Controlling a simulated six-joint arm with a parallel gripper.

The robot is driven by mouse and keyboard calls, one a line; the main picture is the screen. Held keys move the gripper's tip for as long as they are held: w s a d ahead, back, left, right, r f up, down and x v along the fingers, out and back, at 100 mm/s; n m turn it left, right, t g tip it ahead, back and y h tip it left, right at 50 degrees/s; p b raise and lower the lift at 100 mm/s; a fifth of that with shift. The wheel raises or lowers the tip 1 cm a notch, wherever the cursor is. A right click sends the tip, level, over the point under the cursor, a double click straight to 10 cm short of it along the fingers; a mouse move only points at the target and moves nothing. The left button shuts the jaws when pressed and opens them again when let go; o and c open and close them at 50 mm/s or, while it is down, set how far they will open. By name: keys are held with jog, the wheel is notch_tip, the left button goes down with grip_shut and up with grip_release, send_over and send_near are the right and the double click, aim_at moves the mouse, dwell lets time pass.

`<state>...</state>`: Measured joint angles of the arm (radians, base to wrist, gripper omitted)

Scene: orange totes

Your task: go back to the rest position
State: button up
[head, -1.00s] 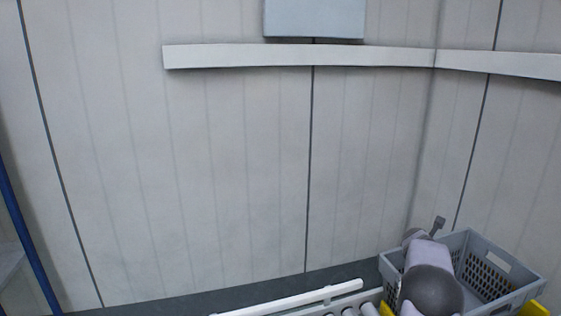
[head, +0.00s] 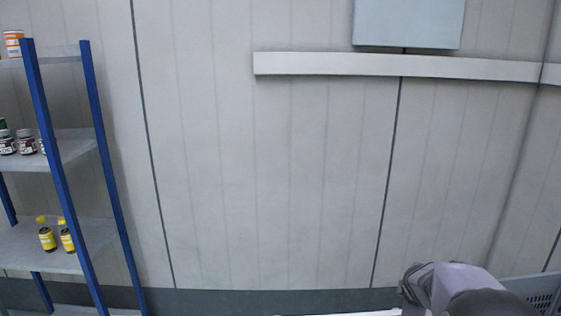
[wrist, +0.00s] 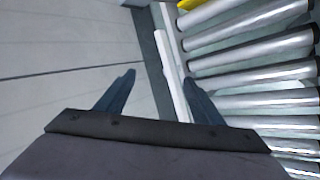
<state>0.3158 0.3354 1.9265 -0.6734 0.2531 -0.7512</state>
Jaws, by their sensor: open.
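My gripper (wrist: 158,88) shows in the wrist view with its two dark blue fingers spread wide apart. Nothing is between them. The fingers point toward the floor strip and the white side rail of a roller conveyor. In the head view part of my arm shows at the bottom right, and the fingers cannot be made out there.
A roller conveyor (wrist: 250,70) lies right of the fingers in the wrist view. A grey crate (head: 535,288) is cut off at the head view's right edge. A blue-post shelf (head: 60,150) with jars and bottles stands left.

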jog(key=s+a+f+m+g+y, duration=0.2)
jog(key=s+a+m, duration=0.4)
jog(key=s+a, duration=0.4)
jog(key=s+a+f+m+g+y, duration=0.2)
jog(key=s+a, duration=0.8)
jog(key=s, duration=0.8)
jog(key=f+m+g, duration=0.1)
jog(key=m+g, duration=0.1)
jog(key=m, duration=0.1)
jog(key=shift+s+a+f+m+g+p, duration=0.25)
jog(key=shift+a+f+m+g+p, duration=0.05)
jog(key=shift+f+m+g+p, duration=0.1)
